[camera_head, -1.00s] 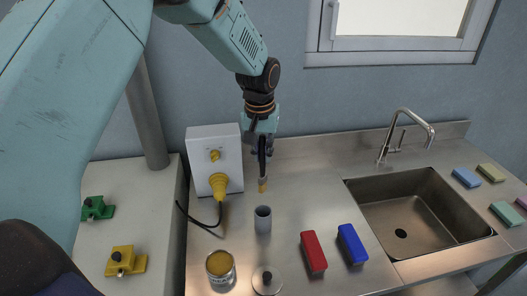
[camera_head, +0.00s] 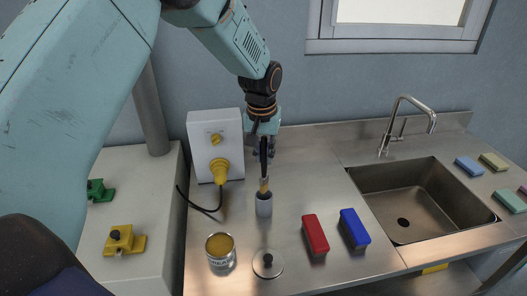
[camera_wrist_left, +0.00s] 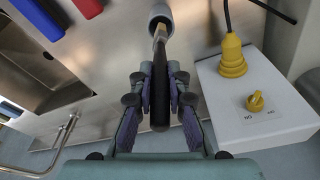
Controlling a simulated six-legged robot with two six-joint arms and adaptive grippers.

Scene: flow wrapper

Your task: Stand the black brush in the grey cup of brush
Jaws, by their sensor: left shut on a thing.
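My left gripper (camera_head: 263,141) is shut on the black brush and holds it almost upright, bristles down. The black brush (camera_head: 264,158) has a dark handle and a tan lower end. The grey cup (camera_head: 264,207) stands upright on the steel counter directly below. The tan end meets the cup's mouth in the head view; I cannot tell how far inside it is. In the left wrist view the brush handle (camera_wrist_left: 160,105) lies between the fingers (camera_wrist_left: 160,78), and its tan end overlaps the rim of the cup (camera_wrist_left: 159,12). My right gripper is not in view.
A white socket box (camera_head: 204,128) with a yellow plug and black cable stands left of the brush. An open can (camera_head: 221,262), a round lid (camera_head: 267,264), a red block (camera_head: 315,236) and a blue block (camera_head: 354,229) lie nearer. A sink (camera_head: 415,195) is at right.

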